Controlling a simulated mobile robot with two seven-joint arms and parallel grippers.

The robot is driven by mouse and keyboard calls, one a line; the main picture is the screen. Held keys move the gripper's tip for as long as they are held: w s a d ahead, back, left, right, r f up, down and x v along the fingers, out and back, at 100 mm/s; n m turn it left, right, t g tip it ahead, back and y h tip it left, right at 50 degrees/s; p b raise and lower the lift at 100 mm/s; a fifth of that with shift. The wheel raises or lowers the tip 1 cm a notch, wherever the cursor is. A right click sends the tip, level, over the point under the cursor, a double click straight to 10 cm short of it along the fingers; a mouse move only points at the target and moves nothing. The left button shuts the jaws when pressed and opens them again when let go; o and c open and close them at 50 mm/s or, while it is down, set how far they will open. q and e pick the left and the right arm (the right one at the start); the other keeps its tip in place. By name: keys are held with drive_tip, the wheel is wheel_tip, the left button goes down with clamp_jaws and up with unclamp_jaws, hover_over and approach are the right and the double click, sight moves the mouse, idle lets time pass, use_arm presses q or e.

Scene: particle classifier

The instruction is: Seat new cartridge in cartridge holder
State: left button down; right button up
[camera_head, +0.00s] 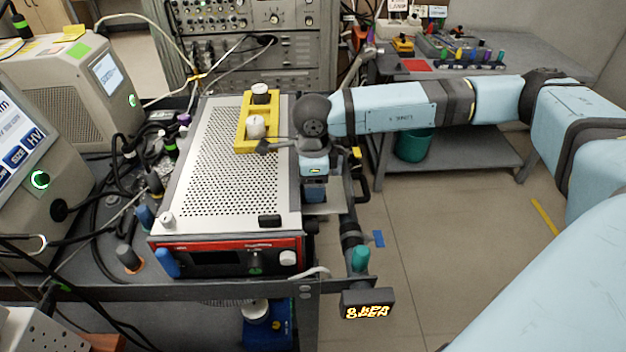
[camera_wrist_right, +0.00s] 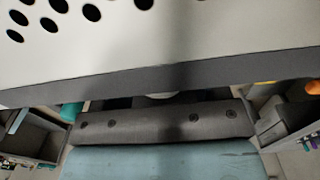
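A yellow tray (camera_head: 243,136) lies on the perforated top of the classifier (camera_head: 205,160). It holds a white, knob-shaped piece (camera_head: 256,128) at its near end and a dark-topped white piece (camera_head: 261,93) at its far end; I cannot tell which is the new cartridge. My right arm comes in from the right. Its dark right gripper (camera_head: 267,146) is low over the top, close to the tray's near end. Its fingers are too small to read, and I cannot tell if it touches the near piece. The cartridge holder is not clearly identifiable. My left gripper is out of view.
Instruments with screens (camera_head: 105,72) and cables crowd the left of the bench. A dark fitting with a teal knob (camera_head: 359,259) and a lit display (camera_head: 367,304) are at the front right. A grey bench (camera_head: 540,72) stands behind my arm. Open floor lies to the right.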

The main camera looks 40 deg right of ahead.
wheel_tip(320, 180, up, 12)
drive_tip(key=p, duration=0.1)
drive_tip(key=shift+r, duration=0.15)
idle(0.3)
drive_tip(key=shift+s, duration=0.1)
idle(0.4)
